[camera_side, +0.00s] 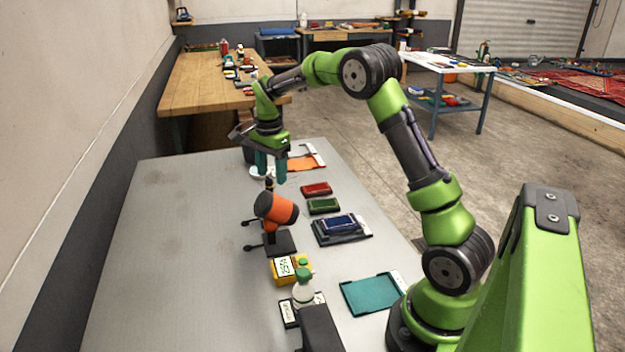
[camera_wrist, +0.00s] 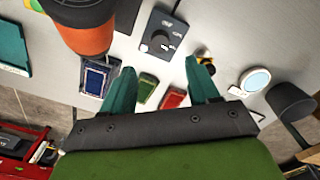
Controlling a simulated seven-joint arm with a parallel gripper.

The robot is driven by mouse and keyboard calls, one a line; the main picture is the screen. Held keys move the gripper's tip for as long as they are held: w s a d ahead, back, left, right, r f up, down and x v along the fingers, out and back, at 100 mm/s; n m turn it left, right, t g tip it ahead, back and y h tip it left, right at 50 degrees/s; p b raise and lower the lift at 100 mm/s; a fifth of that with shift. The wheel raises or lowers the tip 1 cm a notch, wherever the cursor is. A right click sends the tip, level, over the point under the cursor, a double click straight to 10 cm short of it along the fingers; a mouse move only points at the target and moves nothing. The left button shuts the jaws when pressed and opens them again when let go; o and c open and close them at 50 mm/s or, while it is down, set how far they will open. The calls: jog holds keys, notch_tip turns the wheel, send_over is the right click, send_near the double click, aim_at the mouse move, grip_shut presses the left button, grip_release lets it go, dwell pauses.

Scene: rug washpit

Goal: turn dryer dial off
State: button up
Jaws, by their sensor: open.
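The dryer (camera_side: 275,209) has an orange and black barrel and is held on a dark stand on the grey table. Its barrel also fills the top left of the wrist view (camera_wrist: 85,35). In the wrist view, a dark control box with a round dial (camera_wrist: 159,38) and small pale markings lies beyond my fingertips; the dial's setting is too small to read. I cannot make out the box clearly in the side view. My gripper (camera_side: 271,178) points down just past the dryer, its teal fingers (camera_wrist: 160,68) open, apart and empty.
Red (camera_side: 316,189) and green (camera_side: 323,206) blocks lie beside the dryer, near a blue block on a dark tray (camera_side: 345,237). A white round dish (camera_wrist: 255,80) and dark cup (camera_wrist: 291,101) stand near my gripper. A white-green bottle (camera_side: 303,290) stands nearer. The table's left side is clear.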

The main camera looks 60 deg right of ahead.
notch_tip(320, 180, down, 9)
jog(key=shift+f, duration=0.15)
jog(key=c, duration=1)
jog(key=shift+c, duration=0.2)
